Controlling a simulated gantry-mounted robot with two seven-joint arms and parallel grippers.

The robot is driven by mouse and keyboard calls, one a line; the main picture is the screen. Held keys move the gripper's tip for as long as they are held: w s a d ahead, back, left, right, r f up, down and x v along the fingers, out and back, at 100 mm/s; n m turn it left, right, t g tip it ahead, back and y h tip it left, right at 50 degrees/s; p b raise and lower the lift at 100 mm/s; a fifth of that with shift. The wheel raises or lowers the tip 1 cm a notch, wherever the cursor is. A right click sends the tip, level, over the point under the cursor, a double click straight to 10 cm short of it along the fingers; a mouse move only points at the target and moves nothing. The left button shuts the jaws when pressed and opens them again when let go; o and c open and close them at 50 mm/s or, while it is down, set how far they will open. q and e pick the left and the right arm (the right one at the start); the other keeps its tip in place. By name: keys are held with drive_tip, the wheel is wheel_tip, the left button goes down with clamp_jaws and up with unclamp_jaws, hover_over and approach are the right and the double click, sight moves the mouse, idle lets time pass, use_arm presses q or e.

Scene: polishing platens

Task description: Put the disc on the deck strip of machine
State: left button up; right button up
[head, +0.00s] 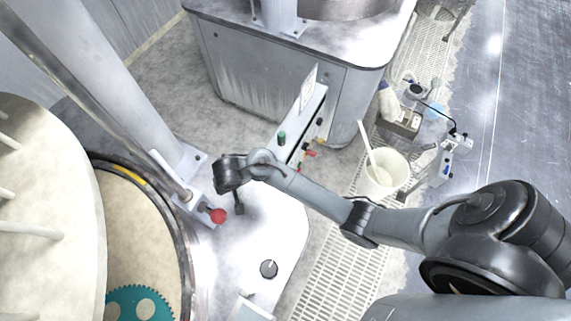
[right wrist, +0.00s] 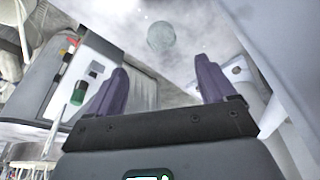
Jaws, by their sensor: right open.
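A small round grey disc (head: 268,269) with a dark rim lies on the white deck strip (head: 285,220) of the near machine, near its front edge. In the right wrist view a pale round disc (right wrist: 161,36), apparently the same one, shows beyond and between the fingertips. My right gripper (head: 239,208) hangs above the deck beside the red knob, up and left of the disc in the head view. Its purple fingers (right wrist: 160,80) are open with nothing between them, and apart from the disc. My left gripper is out of view.
A red knob (head: 218,215) on a bracket stands left of the gripper. A control panel (head: 300,125) with coloured buttons rises behind. The round platen with a teal gear (head: 140,302) is at left. A white bucket (head: 384,172) stands on the floor grating at right.

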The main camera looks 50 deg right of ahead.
drive_tip(key=s+d+r+n, duration=0.2)
drive_tip(key=s, duration=0.5)
drive_tip(key=s+d+r+n, duration=0.2)
drive_tip(key=s, duration=0.6)
drive_tip(key=s+d+r+n+y, duration=0.1)
drive_tip(key=s+d+r, duration=0.1)
drive_tip(key=s, duration=0.5)
drive_tip(key=shift+s+d+r+n+t, duration=0.3)
drive_tip(key=shift+s+d+n, duration=0.1)
drive_tip(key=shift+d, duration=0.1)
drive_tip(key=shift+r+p, duration=0.75)
drive_tip(key=shift+p, duration=0.05)
